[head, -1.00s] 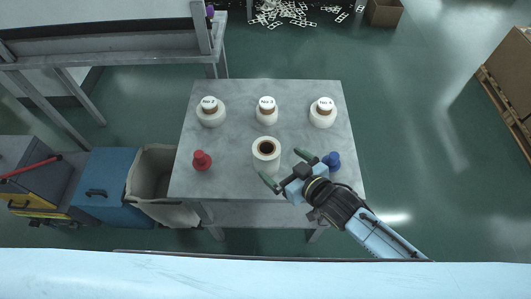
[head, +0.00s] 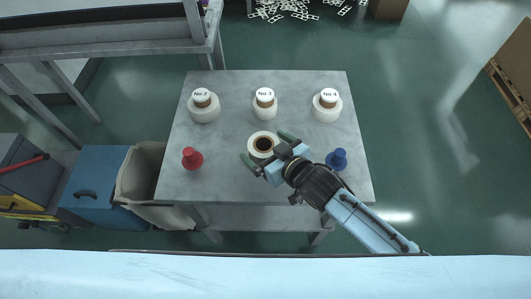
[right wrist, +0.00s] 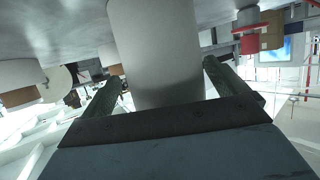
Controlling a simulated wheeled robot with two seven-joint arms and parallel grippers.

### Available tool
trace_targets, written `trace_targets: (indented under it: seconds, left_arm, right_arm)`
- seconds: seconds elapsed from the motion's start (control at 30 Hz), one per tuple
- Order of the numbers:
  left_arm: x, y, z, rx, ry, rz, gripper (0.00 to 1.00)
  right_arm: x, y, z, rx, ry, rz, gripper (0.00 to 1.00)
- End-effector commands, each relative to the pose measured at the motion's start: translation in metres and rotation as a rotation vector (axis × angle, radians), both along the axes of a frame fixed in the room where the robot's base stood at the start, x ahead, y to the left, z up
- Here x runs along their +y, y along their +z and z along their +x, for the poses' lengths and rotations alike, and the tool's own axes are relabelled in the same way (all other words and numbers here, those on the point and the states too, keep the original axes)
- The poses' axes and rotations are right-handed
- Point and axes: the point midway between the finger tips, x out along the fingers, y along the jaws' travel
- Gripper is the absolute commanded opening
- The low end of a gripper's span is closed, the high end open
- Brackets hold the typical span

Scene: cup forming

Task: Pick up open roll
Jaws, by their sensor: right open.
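The open roll (head: 263,143) is a white cylinder with a brown-rimmed hole on top, standing upright near the middle of the grey table (head: 220,175). My right gripper (head: 266,151) is open at the roll's near right side, its two dark fingers pointing toward it. In the right wrist view the white roll (right wrist: 160,45) fills the middle, between the two open fingers (right wrist: 160,88). Whether the fingers touch it cannot be told. My left gripper is not in view.
White rolls labelled No 2 (head: 204,110), No 3 (head: 265,108) and No 4 (head: 327,109) stand along the table's back. A red knobbed piece (head: 192,159) stands left and a blue one (head: 337,160) stands right, close to my right arm. A beige bin (head: 140,180) is beside the table.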

Motion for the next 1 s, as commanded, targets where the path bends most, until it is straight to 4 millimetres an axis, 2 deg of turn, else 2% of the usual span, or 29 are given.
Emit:
trace_targets:
  seconds: [0.03,0.2,0.23,0.6,1.0]
  left_arm:
    - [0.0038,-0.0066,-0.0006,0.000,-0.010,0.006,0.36]
    - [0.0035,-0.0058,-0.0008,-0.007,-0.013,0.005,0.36]
    - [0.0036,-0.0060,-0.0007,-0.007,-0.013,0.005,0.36]
    - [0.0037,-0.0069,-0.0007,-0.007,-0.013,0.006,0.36]
    - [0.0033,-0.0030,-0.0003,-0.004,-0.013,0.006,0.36]
  right_arm:
    - [0.0013,-0.0060,0.0001,0.000,0.001,0.002,0.98]
    - [0.0014,-0.0060,0.0001,-0.001,0.001,0.001,0.98]
    - [0.0013,-0.0061,0.0001,-0.001,0.001,0.001,0.95]
    - [0.0011,-0.0078,0.0000,-0.001,0.001,0.001,0.47]
    - [0.0011,-0.0036,0.0000,0.000,0.001,0.002,0.45]
